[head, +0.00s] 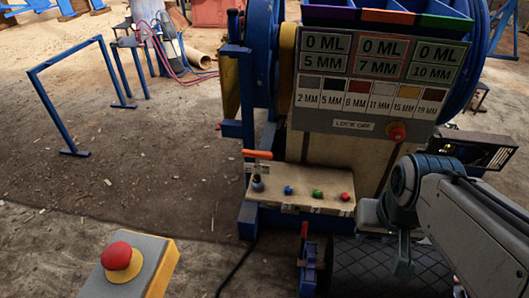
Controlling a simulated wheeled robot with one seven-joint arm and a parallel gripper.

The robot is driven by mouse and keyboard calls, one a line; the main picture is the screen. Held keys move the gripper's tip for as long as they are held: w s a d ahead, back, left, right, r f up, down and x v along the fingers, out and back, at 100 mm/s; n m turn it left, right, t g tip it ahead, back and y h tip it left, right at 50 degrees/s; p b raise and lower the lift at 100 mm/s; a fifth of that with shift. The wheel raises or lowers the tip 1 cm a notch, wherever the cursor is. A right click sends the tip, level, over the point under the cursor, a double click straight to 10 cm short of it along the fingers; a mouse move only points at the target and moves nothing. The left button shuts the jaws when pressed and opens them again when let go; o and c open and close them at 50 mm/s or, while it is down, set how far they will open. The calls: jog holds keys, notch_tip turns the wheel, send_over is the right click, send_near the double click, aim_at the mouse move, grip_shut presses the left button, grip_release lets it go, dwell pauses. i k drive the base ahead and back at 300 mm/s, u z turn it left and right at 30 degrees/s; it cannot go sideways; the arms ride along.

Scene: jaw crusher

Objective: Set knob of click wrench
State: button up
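An orange bar-shaped handle (257,155) lies roughly level at the back left of a tan shelf on the machine. It may be the click wrench's handle; I cannot make out its setting knob or scale. A small dark grey upright piece (258,183) stands just below it on the shelf; I cannot tell if it belongs to the wrench. My gripper (403,265) hangs at the lower right, pointing down, right of the shelf and well apart from the orange handle. Its fingers are too small and dark to tell whether they are open or shut.
The tan shelf (300,203) also bears small blue, green and red pieces. Above it is a panel (378,75) with size labels and a red lock-off knob (397,133). A red emergency button (117,256) stands front left. A blue rail (82,95) stands on open ground at left.

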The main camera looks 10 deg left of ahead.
aim_at(256, 179)
jog(key=k, duration=1.2)
jog(key=u, duration=0.7)
jog(key=i, duration=0.9)
jog(key=z, duration=0.5)
jog(key=i, duration=0.6)
jog(key=z, duration=0.65)
